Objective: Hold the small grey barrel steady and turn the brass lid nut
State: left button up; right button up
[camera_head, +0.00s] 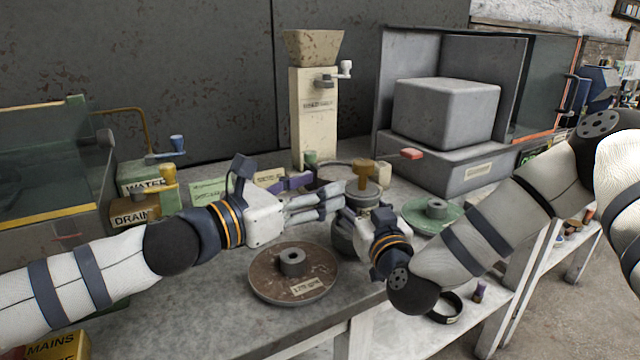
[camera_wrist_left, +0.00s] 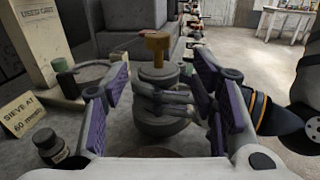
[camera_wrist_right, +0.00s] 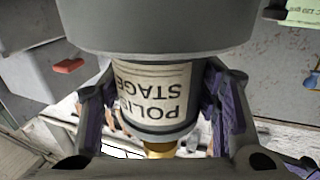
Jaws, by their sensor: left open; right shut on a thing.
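The small grey barrel (camera_head: 345,240) stands upright on the bench, with the brass lid nut (camera_head: 362,172) on top. My right gripper (camera_head: 356,212) is shut on the barrel from the right; its fingers lie across the barrel in the left wrist view (camera_wrist_left: 165,100). The right wrist view shows the barrel's "POLISH STAGE" label (camera_wrist_right: 160,95) between the fingers, and the nut (camera_wrist_right: 160,149) at the bottom. My left gripper (camera_head: 340,198) is open, left of the barrel and lower than the nut. In the left wrist view the barrel and nut (camera_wrist_left: 157,44) appear between its spread, empty fingers.
A rusty round plate with a hub (camera_head: 262,285) lies in front of my left gripper. A green round plate (camera_head: 410,215) lies right of the barrel. Behind stand a beige hopper mill (camera_head: 312,125) and a grey cabinet (camera_head: 445,115). A red block (camera_head: 411,153) sits at the cabinet's front.

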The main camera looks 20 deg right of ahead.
aim_at(359, 170)
pick_arm(q)
jog(key=s+d+f+m+y, duration=0.1)
jog(key=s+f+m+y, duration=0.2)
jog(key=m, duration=1)
jog(key=w+d+r+m+t, duration=0.1)
jog(key=w+d+m+t, duration=0.1)
jog(key=m, duration=0.4)
jog(key=w+d+r+m+t, duration=0.1)
jog(key=w+d+m, duration=0.1)
jog(key=d+m, duration=0.2)
jog(key=w+d+r+m+t, duration=0.1)
jog(key=w+d+m+t, duration=0.1)
jog(key=m, duration=0.6)
jog(key=shift+d+r+m+t, duration=0.15)
jog(key=shift+d+m+t, duration=0.2)
jog(key=shift+d, duration=0.3)
jog(key=c, duration=1.1)
